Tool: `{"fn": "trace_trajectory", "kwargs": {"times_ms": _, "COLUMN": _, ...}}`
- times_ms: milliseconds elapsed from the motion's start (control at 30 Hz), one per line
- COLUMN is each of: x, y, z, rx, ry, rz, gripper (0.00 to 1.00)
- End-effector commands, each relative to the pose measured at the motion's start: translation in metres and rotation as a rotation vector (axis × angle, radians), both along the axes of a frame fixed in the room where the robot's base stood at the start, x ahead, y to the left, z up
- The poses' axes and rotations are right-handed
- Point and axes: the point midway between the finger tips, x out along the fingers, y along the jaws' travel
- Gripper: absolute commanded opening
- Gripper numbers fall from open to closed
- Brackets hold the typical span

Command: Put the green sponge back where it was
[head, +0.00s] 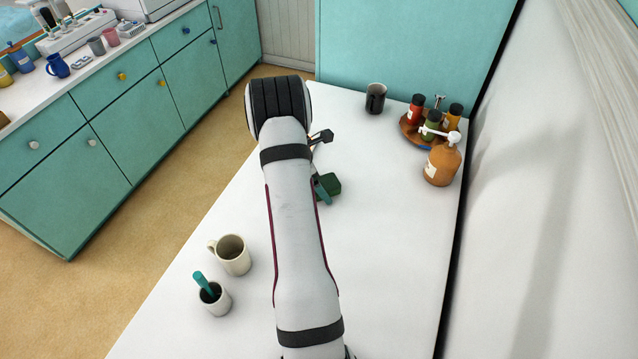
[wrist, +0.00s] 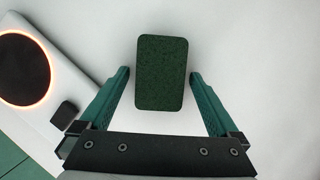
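The green sponge (wrist: 161,72) lies on the white counter and appears between the two teal fingers of my gripper (wrist: 160,78) in the wrist view. The fingers are open, with a narrow gap on each side of the sponge. I cannot tell whether the fingertips are down beside it or still above it. In the head view the sponge (head: 331,183) shows just right of my arm, with one teal finger (head: 322,191) in front of it. The rest of the gripper is hidden behind my arm.
A hot plate with a glowing orange ring (wrist: 50,75) is left of the gripper in the wrist view. A black mug (head: 376,98), a wooden tray of bottles (head: 408,131) and an orange pump bottle (head: 442,165) stand right. Two cream cups (head: 233,256) (head: 215,300) stand front left.

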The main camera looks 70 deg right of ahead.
Motion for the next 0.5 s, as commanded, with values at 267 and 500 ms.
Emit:
{"fn": "trace_trajectory", "kwargs": {"times_ms": 267, "x": 0.002, "y": 0.001, "z": 0.009, "rx": -0.001, "ry": 0.000, "rz": 0.000, "gripper": 0.97}}
{"fn": "trace_trajectory", "kwargs": {"times_ms": 500, "x": 0.021, "y": 0.018, "z": 0.070, "rx": -0.004, "ry": -0.003, "rz": 0.001, "gripper": 0.97}}
